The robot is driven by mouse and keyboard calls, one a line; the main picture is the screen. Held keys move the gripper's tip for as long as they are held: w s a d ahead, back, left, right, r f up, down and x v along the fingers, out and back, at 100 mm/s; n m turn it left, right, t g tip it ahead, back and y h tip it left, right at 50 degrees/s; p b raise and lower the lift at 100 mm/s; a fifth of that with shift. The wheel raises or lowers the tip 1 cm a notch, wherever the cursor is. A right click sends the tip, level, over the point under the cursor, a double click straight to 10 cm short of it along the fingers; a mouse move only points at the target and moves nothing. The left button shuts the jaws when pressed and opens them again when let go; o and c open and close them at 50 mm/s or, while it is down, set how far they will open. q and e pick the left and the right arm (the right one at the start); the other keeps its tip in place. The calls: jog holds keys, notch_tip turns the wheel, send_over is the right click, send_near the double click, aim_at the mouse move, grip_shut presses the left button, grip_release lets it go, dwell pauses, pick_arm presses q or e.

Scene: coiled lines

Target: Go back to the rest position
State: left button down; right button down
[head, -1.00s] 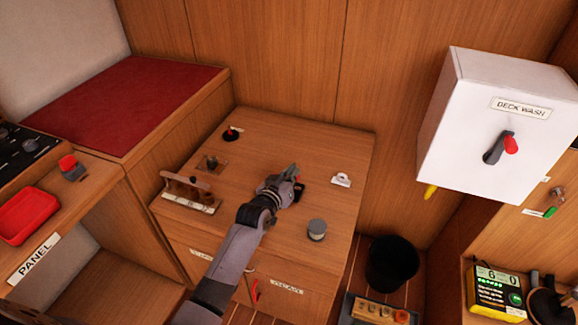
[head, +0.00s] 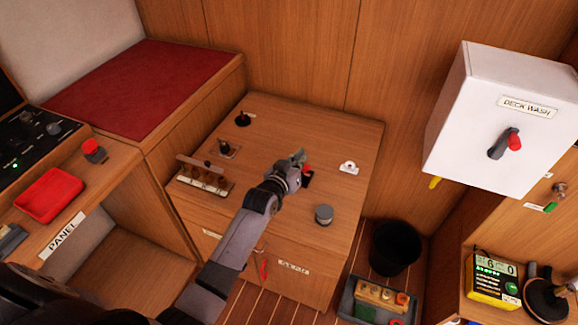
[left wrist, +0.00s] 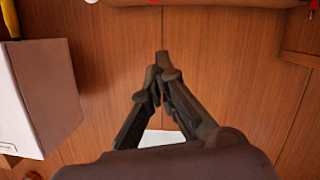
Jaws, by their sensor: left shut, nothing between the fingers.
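My left gripper (head: 297,158) is shut and empty. In the head view it shows in front of the middle of the wooden cabinet top (head: 335,130), close beside a red-tipped switch (head: 308,170). I cannot tell its height above the top. In the left wrist view, the fingertips of the left gripper (left wrist: 162,62) meet against a wood-panelled wall (left wrist: 230,60). My left arm reaches in from the lower left. My right gripper is not in view.
A grey round knob (head: 324,214) and a small rack (head: 205,178) stand on the cabinet top. A white DECK WASH box (head: 455,120) juts out at right. A black bin (head: 395,248) and a tray (head: 352,300) stand below. A red dish (head: 50,195) lies on the left shelf.

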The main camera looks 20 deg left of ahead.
pick_arm(q)
jog(key=v, duration=0.7)
jog(key=shift+s+d, duration=0.15)
jog(key=shift+s, duration=0.05)
